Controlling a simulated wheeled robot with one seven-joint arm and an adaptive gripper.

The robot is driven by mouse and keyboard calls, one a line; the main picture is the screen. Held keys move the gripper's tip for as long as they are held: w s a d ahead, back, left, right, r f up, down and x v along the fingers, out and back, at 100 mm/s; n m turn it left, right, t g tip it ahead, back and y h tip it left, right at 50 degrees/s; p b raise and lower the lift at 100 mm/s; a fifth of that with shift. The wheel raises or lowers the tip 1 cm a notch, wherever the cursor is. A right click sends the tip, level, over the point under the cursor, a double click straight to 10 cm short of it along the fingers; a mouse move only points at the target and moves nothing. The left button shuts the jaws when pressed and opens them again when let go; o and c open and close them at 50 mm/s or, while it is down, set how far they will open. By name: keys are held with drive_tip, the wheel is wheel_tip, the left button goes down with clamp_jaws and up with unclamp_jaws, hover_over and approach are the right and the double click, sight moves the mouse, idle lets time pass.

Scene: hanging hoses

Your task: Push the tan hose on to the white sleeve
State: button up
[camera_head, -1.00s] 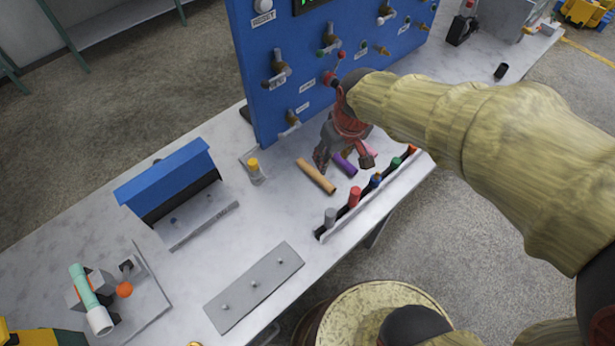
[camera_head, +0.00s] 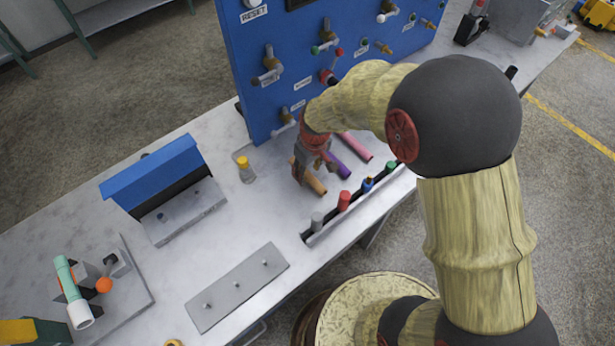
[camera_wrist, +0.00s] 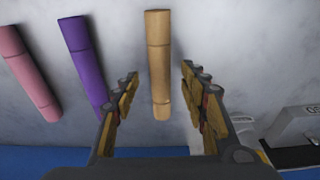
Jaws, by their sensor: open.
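The tan hose (camera_head: 316,185) lies on the table below my gripper (camera_head: 311,172), partly hidden by it. In the wrist view the tan hose (camera_wrist: 158,50) lies lengthwise between the two spread fingers of my gripper (camera_wrist: 160,76), with a gap on each side. The fingers are open and do not visibly touch it. A white sleeve-like end (camera_head: 80,316) sits on a mint-green tube in a fixture at the lower left of the head view; I cannot tell if it is the task's sleeve.
A purple hose (camera_head: 340,164) and a pink hose (camera_head: 356,146) lie beside the tan one. The blue panel (camera_head: 300,60) with valves stands behind. A rack with coloured pegs (camera_head: 343,201) runs along the front edge. A yellow-capped bottle (camera_head: 245,170) stands to the left.

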drive_tip(key=shift+a+f, duration=0.1)
drive_tip(key=shift+f, duration=0.8)
drive_tip(key=shift+r, duration=0.1)
drive_tip(key=shift+c, duration=0.5)
clamp_jaws()
